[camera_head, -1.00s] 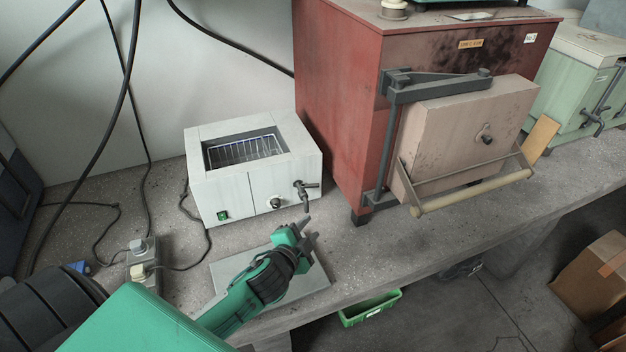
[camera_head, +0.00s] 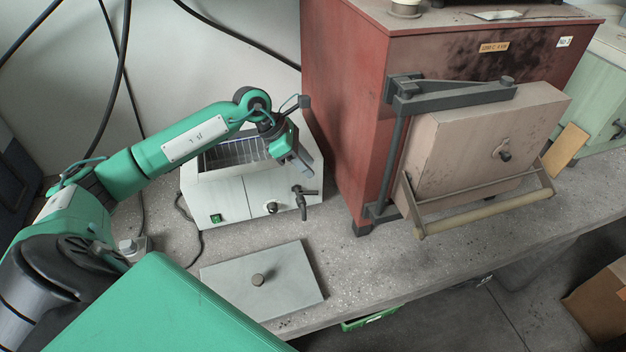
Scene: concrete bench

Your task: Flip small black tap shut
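The small black tap (camera_head: 303,203) sticks out of the front of the white water bath (camera_head: 232,203), near its right edge. Its handle points to the right and its spout hangs down. My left gripper (camera_head: 304,172) hangs over the right front of the bath, just above the tap, with its fingers pointing down. The fingers look close together, but the gap between them cannot be made out. Whether they touch the tap cannot be told. My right gripper is not in view.
A grey lid (camera_head: 225,283) with a knob lies on the bench in front of the bath. The red furnace (camera_head: 345,120) stands close on the right, its door and handle bar (camera_head: 485,212) jutting forward. A power socket (camera_head: 132,247) and cables are at left.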

